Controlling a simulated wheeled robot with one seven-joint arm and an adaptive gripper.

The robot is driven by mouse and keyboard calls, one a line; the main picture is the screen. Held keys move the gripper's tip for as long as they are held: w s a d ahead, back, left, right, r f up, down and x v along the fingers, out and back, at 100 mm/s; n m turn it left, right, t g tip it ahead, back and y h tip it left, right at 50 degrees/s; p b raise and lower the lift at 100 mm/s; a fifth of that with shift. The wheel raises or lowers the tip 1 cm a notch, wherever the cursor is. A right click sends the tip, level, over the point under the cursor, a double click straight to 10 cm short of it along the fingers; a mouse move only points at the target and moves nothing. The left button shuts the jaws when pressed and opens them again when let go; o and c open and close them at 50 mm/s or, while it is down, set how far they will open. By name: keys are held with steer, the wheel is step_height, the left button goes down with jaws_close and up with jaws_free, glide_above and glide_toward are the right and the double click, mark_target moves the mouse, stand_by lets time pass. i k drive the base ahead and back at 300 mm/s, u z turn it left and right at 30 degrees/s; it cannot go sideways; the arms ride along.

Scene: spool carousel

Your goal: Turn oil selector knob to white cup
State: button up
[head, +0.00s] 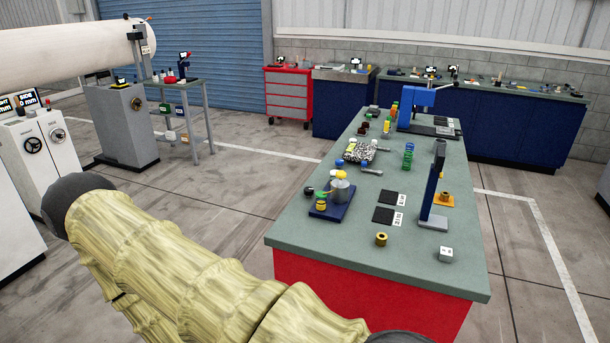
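A blue base (322,211) near the front left edge of the long workbench carries a grey metal cylinder (341,190) with small green, yellow and dark round parts beside it. It may be the oil selector, but it is too small to tell a knob or which way one points. I cannot pick out a white cup for certain. My arm, in a pale yellow ribbed cover, crosses the lower left. My gripper is not in view.
The green-topped workbench (440,273) with a red front stands right of my arm. It holds a blue upright stand (433,190), black cards (385,216), a brass spool (381,239) and a white block (446,254). Grey machines stand left. Floor between is clear.

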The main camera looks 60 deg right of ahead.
mark_target(308, 192)
steer(key=k, duration=0.75)
steer(key=z, duration=1.25)
steer(key=i, duration=0.15)
steer(key=u, duration=0.1)
